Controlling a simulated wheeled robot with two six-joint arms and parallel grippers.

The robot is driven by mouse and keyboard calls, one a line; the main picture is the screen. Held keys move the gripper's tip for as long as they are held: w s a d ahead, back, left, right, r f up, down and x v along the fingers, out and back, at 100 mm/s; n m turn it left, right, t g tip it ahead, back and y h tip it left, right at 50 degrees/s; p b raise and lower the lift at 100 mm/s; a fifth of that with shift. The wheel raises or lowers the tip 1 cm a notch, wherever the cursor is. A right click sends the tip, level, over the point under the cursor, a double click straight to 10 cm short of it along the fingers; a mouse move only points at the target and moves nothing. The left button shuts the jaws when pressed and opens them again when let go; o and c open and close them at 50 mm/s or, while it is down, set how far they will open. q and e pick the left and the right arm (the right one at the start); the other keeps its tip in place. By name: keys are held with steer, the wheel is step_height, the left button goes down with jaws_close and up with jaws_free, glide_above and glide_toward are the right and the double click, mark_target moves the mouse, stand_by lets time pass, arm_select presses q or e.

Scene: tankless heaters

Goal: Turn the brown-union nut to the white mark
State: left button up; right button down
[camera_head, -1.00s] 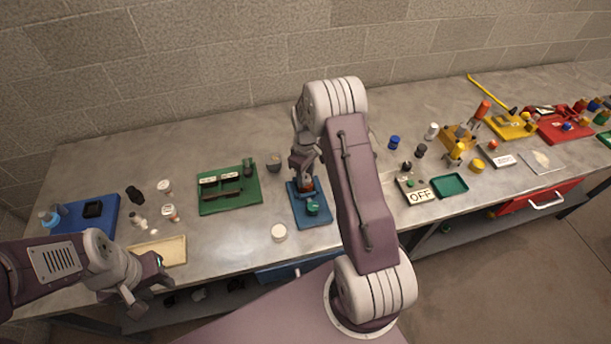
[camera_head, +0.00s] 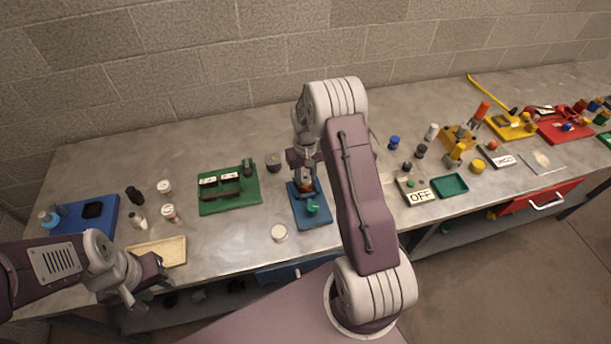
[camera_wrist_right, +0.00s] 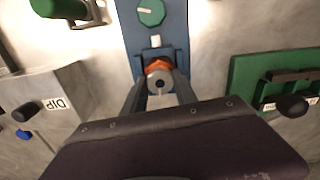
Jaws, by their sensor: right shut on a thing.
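The brown union (camera_wrist_right: 159,68) is an orange-brown fitting with a grey round end, on a blue board (camera_head: 325,218) that also carries a green knob (camera_wrist_right: 151,12). In the head view the union (camera_head: 306,186) is partly hidden by my right gripper (camera_head: 305,182). In the right wrist view, my right gripper (camera_wrist_right: 159,84) is shut on the union nut, one finger on each side. My left gripper (camera_head: 146,286) is open and empty at the table's front edge.
A green board (camera_head: 214,208) with dark parts lies left of the blue board. A white round cap (camera_head: 279,233) sits in front. Several small bottles stand at left.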

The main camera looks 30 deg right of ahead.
mark_target(305, 177)
steer(key=shift+w+r, duration=0.15)
steer(key=c, duration=1)
jaws_free()
steer(key=shift+o, duration=0.2)
steer(key=shift+r, duration=0.15)
step_height(305, 177, up, 9)
steer(key=b, duration=0.2)
steer(key=shift+f, duration=0.2)
steer(key=shift+a, duration=0.1)
